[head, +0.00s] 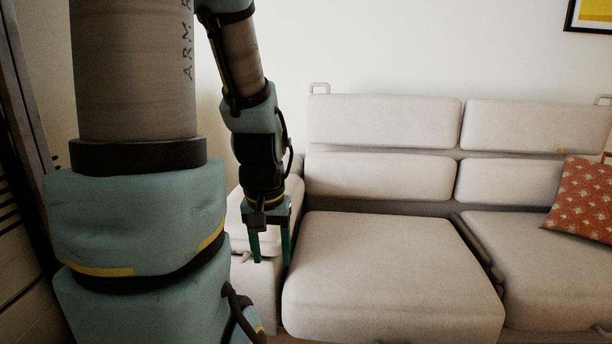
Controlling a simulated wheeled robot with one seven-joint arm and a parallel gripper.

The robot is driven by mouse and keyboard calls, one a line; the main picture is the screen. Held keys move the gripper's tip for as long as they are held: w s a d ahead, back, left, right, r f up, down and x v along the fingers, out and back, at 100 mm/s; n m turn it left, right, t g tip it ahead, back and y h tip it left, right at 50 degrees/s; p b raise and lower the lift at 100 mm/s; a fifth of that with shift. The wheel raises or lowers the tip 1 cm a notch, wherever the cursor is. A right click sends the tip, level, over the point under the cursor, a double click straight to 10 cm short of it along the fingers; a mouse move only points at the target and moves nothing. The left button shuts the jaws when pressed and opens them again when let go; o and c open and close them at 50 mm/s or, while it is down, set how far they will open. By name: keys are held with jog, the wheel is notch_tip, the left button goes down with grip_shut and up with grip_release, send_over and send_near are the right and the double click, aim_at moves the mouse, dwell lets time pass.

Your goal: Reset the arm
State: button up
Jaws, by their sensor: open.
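My arm rises at the left of the head view and bends down toward the middle left. My gripper (271,261) hangs at its end with two teal fingers pointing down. The fingers are apart with nothing between them, so it is open and empty. It shows in front of the left armrest of the beige sofa (390,270), beside the left seat cushion. I cannot tell the distance between the fingers and the sofa.
The sofa fills the middle and right. A red patterned pillow (583,200) leans on its right seat. A framed yellow picture (592,14) hangs on the white wall (400,45). A dark upright frame (22,120) stands at the far left, close to my arm in the picture.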

notch_tip(320, 180, up, 14)
jog(key=p, duration=1.1)
jog(key=shift+f, duration=0.25)
dwell(0.8)
